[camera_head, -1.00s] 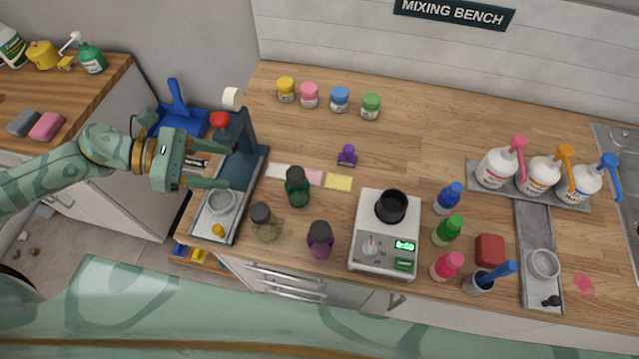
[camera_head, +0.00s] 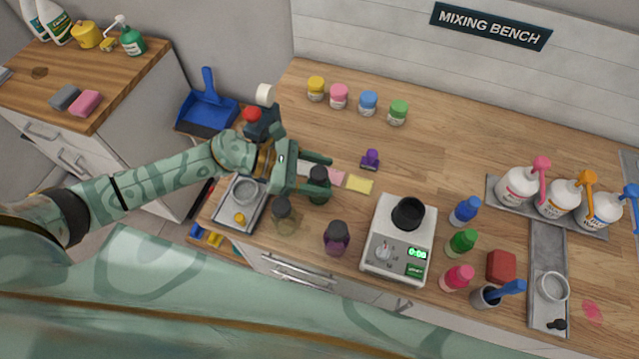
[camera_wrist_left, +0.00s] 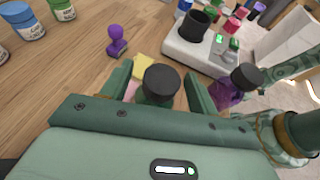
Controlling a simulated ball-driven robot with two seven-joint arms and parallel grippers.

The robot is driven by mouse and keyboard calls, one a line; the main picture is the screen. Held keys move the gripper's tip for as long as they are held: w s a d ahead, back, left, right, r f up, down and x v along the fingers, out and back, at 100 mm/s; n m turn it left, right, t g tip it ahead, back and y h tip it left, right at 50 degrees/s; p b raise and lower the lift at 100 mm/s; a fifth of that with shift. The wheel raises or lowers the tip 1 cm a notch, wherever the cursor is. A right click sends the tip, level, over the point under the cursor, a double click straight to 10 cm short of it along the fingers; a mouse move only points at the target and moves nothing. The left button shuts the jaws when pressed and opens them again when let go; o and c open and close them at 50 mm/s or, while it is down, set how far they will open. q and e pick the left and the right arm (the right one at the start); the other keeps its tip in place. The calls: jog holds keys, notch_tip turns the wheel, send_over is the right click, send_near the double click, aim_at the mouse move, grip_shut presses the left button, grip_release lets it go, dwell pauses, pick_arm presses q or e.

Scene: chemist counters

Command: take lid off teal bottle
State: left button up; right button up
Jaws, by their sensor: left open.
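The teal bottle (camera_head: 320,194) stands upright on the bench with its dark lid (camera_head: 319,173) on. In the left wrist view the lid (camera_wrist_left: 161,81) shows from above, with the dark green body below it partly hidden. My right gripper is not in view.
A scale (camera_head: 385,262) with a black cup is to the right. A purple stamp-like object (camera_head: 370,160) and yellow note (camera_head: 360,184) lie behind.

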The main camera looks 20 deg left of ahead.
pick_arm(q)
jog(key=c, duration=1.3)
grip_shut()
jog(key=shift+r, duration=0.4)
notch_tip(320, 180, up, 3)
jog(key=shift+s+f+p, duration=0.1)
jog(key=shift+s+p, duration=0.05)
jog(key=shift+p, duration=0.15)
jog(key=s+r+p, duration=0.1)
jog(key=s+r, duration=0.3)
jog(key=shift+r+p, duration=0.3)
jog(key=shift+r, duration=0.05)
grip_release()
jog(key=s+r+p, duration=0.1)
jog(key=s+r, duration=0.3)
jog(key=s, duration=0.4)
jog(key=shift+s+a, duration=0.2)
jog(key=shift+s, duration=0.1)
jog(key=shift+s+r, duration=0.35)
jog(key=shift+s, duration=0.25)
